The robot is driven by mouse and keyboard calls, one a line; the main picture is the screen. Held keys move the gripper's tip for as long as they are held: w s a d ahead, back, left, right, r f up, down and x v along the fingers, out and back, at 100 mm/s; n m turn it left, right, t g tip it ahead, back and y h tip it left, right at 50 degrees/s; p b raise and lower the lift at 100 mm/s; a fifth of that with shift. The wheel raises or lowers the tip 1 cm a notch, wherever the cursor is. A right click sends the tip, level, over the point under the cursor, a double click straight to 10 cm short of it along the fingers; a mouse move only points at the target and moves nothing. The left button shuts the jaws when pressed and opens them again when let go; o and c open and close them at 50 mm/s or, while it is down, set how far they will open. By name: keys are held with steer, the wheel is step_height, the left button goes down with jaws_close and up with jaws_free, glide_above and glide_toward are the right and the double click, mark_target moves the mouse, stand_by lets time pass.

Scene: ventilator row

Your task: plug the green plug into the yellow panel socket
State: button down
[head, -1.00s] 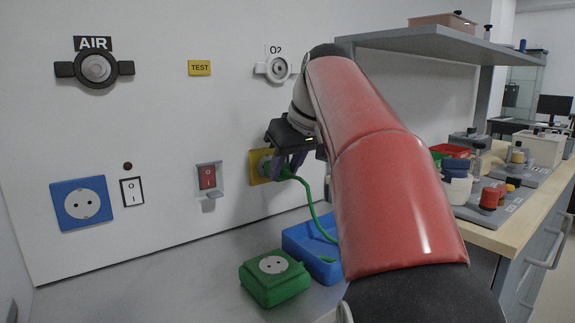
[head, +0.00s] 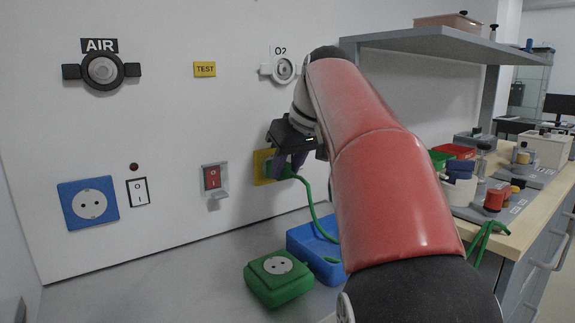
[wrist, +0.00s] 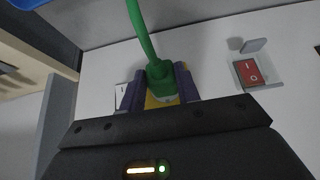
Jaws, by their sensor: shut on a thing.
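My gripper (head: 287,163) is at the wall panel, its purple fingers shut on the green plug (wrist: 161,78). The plug is in front of the yellow panel socket (head: 262,168), which is largely covered by the plug and fingers in the head view. In the wrist view, a strip of the yellow socket (wrist: 154,102) shows around the plug. The plug is lined up with the socket and close against it; I cannot tell how deep it sits. A green cable (head: 312,205) hangs from the plug down towards the blue tray.
A blue socket (head: 90,203), a white switch (head: 138,192) and a red switch (head: 212,178) are on the wall. A green socket box (head: 278,280) and blue tray (head: 308,240) stand on the bench below. A shelf (head: 435,42) juts out at right.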

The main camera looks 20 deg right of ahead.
steer(key=shift+w, duration=0.1)
steer(key=c, duration=0.9)
jaws_free()
steer(key=shift+c, duration=0.2)
steer(key=v, duration=0.7)
steer(key=shift+s+r, duration=0.3)
